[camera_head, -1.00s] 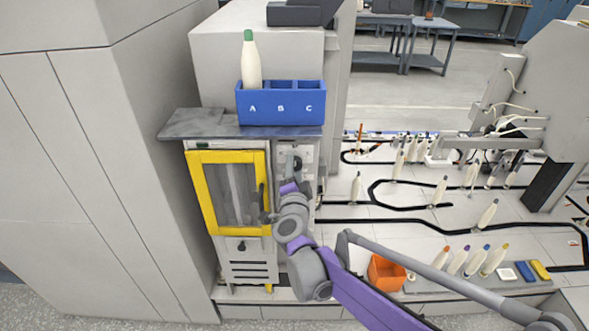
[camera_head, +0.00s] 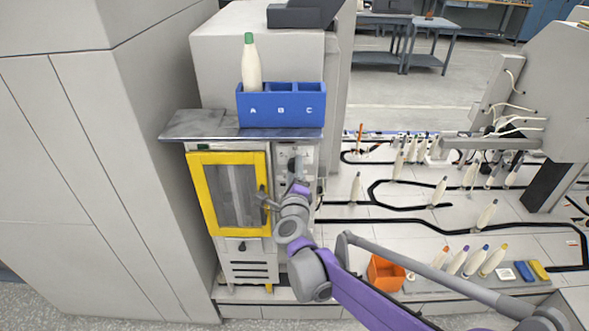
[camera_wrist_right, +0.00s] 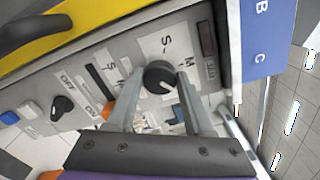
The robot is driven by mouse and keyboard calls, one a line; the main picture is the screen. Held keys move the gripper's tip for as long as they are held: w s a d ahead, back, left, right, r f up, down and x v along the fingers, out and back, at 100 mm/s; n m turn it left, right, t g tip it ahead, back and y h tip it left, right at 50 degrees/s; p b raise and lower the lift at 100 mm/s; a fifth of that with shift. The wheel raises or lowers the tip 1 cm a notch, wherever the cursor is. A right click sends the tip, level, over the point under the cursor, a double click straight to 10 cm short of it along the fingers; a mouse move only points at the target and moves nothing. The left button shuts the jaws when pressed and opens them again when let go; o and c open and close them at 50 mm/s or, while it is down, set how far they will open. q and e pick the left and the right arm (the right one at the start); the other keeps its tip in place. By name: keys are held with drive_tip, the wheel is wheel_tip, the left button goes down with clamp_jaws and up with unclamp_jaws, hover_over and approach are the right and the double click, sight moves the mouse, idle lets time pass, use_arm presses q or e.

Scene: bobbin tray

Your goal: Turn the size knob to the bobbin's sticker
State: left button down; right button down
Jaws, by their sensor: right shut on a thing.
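The size knob (camera_wrist_right: 160,77) is a round black knob on a grey panel. In the right wrist view it sits between the two fingers of my right gripper (camera_wrist_right: 162,92), which is shut on it. A label with S (camera_wrist_right: 165,42) is above the knob and an M label (camera_wrist_right: 187,62) is at its upper right. I cannot surely read the pointer's direction. A cream bobbin (camera_head: 251,68) with a green top stands upright in slot A of the blue tray (camera_head: 281,109). I make out no size letter on it. My left gripper is not in view.
A yellow-framed door (camera_head: 195,190) with a handle is left of the panel. A smaller black knob (camera_wrist_right: 62,107) and a blue button (camera_wrist_right: 30,110) are on the same panel. An orange bin (camera_head: 386,273) and several bobbins stand lower right.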

drive_tip(key=shift+m, duration=0.6)
drive_tip(key=shift+c, duration=1.4)
unclamp_jaws()
drive_tip(key=s, duration=1.1)
drive_tip(key=shift+w, duration=0.1)
